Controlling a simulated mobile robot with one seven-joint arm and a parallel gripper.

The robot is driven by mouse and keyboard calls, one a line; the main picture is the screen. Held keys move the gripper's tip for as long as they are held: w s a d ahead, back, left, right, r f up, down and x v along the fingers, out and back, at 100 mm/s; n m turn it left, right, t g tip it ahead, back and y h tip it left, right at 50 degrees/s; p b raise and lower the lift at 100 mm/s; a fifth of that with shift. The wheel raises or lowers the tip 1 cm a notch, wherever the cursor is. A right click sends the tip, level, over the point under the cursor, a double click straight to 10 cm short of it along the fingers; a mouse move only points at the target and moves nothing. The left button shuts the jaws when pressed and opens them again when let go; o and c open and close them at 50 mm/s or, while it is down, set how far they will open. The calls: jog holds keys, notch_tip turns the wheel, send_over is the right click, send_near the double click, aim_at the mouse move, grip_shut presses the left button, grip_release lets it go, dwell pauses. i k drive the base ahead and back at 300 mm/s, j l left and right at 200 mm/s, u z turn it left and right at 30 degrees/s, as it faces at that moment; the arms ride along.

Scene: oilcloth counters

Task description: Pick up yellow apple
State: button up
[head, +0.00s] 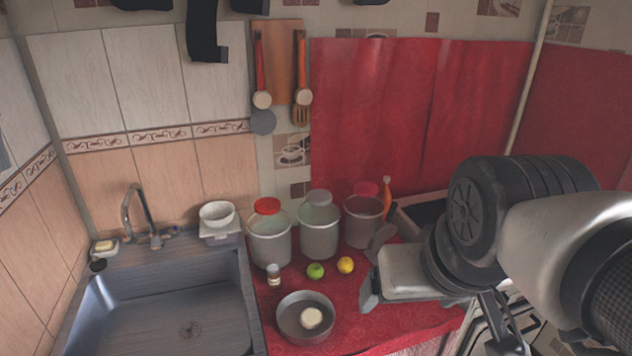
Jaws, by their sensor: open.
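The yellow apple (345,265) sits on the red oilcloth counter (375,318), just right of a green apple (315,271), with a small gap between them. My gripper (412,300) is open and appears empty. It is to the right of the yellow apple in the picture, apart from it. My arm reaches in from the right and hides part of the counter and stove.
A round pan (288,318) with a pale item in it stands in front of the apples. A small jar (273,275) is left of them.

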aim_at(345, 265)
jog(key=i+l+u, duration=0.35)
jog(key=l, duration=0.25)
jog(key=i+l+u, duration=0.15)
jog(key=l, duration=0.2)
